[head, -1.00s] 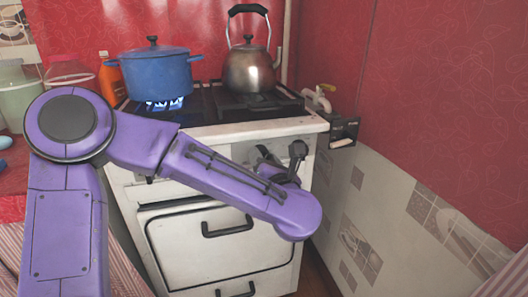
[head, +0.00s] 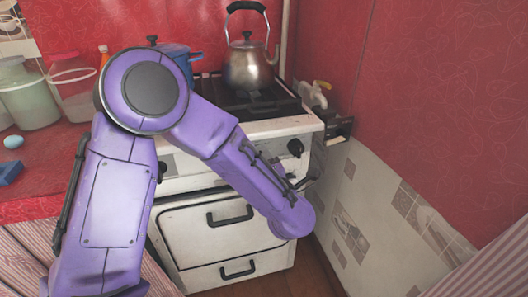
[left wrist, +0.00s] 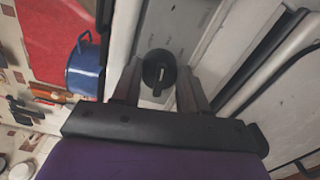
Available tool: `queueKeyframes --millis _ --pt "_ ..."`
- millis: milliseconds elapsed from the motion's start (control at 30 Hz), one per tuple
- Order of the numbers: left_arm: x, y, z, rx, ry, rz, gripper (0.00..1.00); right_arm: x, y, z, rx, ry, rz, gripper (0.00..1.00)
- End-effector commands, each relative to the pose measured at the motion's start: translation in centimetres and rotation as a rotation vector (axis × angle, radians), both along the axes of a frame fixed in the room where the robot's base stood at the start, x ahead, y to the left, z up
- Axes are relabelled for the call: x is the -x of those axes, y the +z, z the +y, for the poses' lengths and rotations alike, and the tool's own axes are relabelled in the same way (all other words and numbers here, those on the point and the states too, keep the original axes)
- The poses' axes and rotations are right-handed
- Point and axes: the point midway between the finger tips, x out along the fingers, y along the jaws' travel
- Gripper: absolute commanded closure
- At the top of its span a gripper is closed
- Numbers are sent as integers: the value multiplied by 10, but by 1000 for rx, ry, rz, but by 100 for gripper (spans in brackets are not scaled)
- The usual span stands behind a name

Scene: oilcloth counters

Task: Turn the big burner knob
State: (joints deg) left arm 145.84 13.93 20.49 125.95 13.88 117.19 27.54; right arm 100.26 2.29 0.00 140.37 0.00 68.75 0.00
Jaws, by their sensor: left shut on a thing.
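The white stove (head: 205,190) stands ahead with dark knobs on its front panel. One dark knob (head: 295,148) shows clear at the panel's right end, and another (head: 162,172) is partly behind my left arm. In the left wrist view, a round black knob (left wrist: 158,68) with a pale mark sits between the fingers of my left gripper (left wrist: 158,84), which is shut on it. In the head view my purple forearm hides most of that gripper and this hold; I cannot tell from there which knob it is. My right gripper is not in view.
A kettle (head: 249,66) stands on the hob, and a blue pot (head: 180,58) is partly behind my arm. Oven handles (head: 230,216) stick out below the panel. A red wall (head: 430,110) closes the right side. Containers (head: 30,98) stand on the left counter.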

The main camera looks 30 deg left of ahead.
Motion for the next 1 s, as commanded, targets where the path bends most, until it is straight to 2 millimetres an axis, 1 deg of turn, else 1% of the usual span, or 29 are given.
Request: queueKeyframes --millis 33,300,867,900,967,1000 --pt "1 2 -1 -19 -1 26 87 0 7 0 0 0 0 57" --pt "1 -1 0 -85 -1 104 87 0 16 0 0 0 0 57" --pt "1 -3 0 -105 -1 127 87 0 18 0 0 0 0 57" --pt "1 -3 0 -105 -1 127 53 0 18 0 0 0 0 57" --pt "1 -3 -1 -105 -1 127 34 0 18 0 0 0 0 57" --pt "1 -2 0 -105 -1 127 33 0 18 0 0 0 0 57"
